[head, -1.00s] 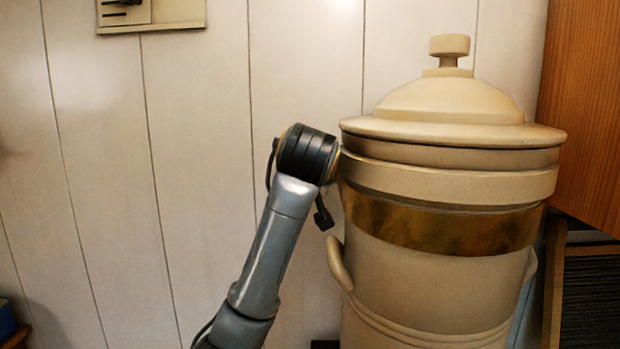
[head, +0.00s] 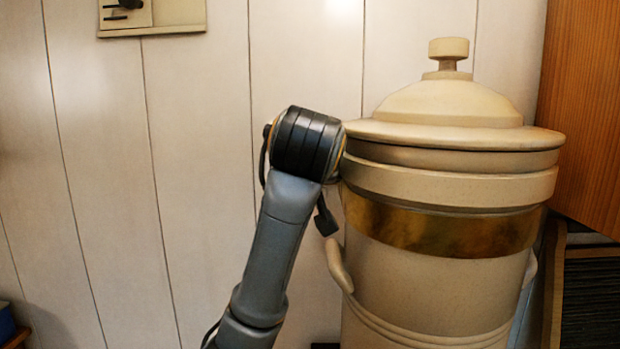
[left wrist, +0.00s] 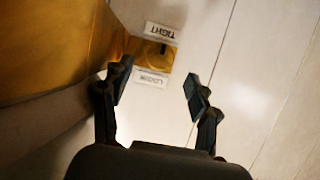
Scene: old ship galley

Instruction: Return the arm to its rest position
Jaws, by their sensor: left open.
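My left arm rises from the bottom in the head view, and its black joint overlaps the left edge of a large cream lidded crock (head: 440,285). The gripper itself is hidden in that view. In the left wrist view my left gripper (left wrist: 157,86) is open, with its two fingers apart and nothing between the tips. A brass fitting (left wrist: 150,53) with a dark slot lies beyond the fingertips. It sits between a label reading TIGHT (left wrist: 160,32) and a partly covered second label (left wrist: 151,79), both upside down. My right gripper is not in view.
The crock has a brass band (head: 440,226) and a side handle (head: 338,264) close to my arm. A wooden panel (head: 585,110) stands at the right. A switch plate (head: 175,16) is on the pale plank wall (head: 100,150). The area left of my arm looks open.

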